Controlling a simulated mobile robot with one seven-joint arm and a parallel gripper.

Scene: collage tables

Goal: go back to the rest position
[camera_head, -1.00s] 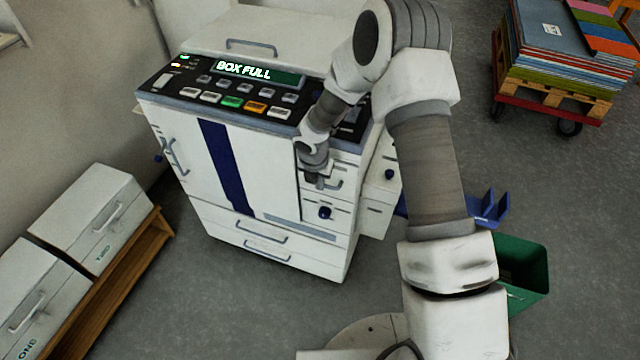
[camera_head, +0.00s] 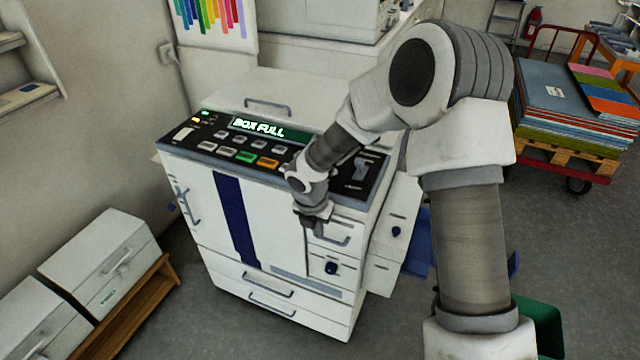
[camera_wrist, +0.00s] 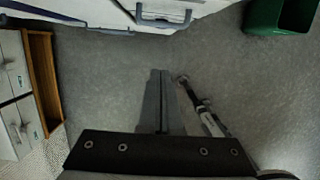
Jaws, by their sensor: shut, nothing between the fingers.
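My gripper (camera_head: 313,222) is at the end of my bent arm, in front of the right part of the white copier (camera_head: 217,213) in the head view. It shows just above and left of a small drawer handle (camera_head: 330,240); I cannot tell the gap to the copier's front. In the wrist view the two dark fingers (camera_wrist: 160,75) lie together, shut and empty, over grey floor. The copier's drawer handle (camera_wrist: 165,20) shows at the top of that view, apart from the fingertips. The copier's display (camera_head: 258,128) reads "BOX FULL".
White boxes (camera_head: 85,245) stand on a low wooden rack (camera_head: 140,310) at the left. A green bin (camera_head: 540,325) is at the lower right, partly behind my arm. A loaded cart (camera_head: 570,160) stands at the right. Grey floor (camera_head: 570,240) is clear between them.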

